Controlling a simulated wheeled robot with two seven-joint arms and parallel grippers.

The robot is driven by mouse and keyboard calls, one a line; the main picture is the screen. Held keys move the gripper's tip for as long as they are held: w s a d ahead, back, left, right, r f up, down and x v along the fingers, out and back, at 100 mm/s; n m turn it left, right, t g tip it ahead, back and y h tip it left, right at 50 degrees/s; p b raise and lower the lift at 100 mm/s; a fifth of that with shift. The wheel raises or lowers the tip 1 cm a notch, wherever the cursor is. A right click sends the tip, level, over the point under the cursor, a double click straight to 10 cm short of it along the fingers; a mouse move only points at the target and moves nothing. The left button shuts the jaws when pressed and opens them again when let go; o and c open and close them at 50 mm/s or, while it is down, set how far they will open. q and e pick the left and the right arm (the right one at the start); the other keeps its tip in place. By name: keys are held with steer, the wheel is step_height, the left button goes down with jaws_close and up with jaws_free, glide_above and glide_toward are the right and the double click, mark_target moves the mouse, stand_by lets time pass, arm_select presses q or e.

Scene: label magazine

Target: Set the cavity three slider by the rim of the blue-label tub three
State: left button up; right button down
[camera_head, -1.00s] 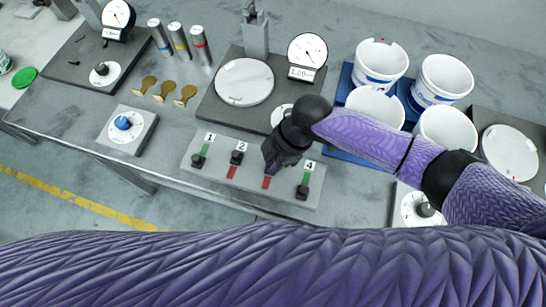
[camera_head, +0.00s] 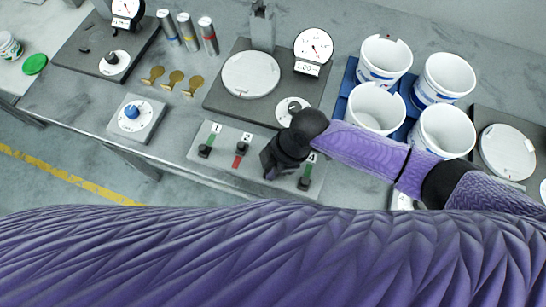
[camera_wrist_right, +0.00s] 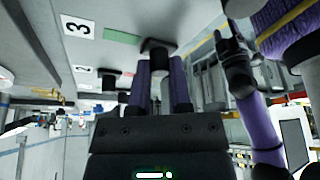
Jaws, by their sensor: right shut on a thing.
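The slider panel (camera_head: 222,175) carries several numbered black knobs. My right gripper (camera_head: 270,172) covers slider three in the head view. In the right wrist view, the gripper (camera_wrist_right: 161,85) is shut on the black slider three knob (camera_wrist_right: 157,48), with a green strip (camera_wrist_right: 122,36) between it and label 3 (camera_wrist_right: 77,27). Slider two (camera_head: 241,147) has red on its front side. Sliders one (camera_head: 205,151) and four (camera_head: 304,183) show green behind their knobs. White tubs with blue markings stand at right, including a front one (camera_head: 373,108); their numbers are unreadable.
A round scale plate (camera_head: 250,75) with a dial gauge (camera_head: 313,46) stands behind the panel. A blue-knob dial (camera_head: 131,112) sits at left. My purple arm fills the foreground.

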steer(key=c, duration=0.5)
jaws_free()
steer(key=shift+s+a, duration=0.1)
steer(key=shift+s, duration=0.15)
steer(key=shift+c, duration=0.2)
steer(key=shift+w, duration=0.1)
steer(key=p+v, duration=0.2)
steer(key=v, duration=0.8)
steer(key=shift+f, duration=0.1)
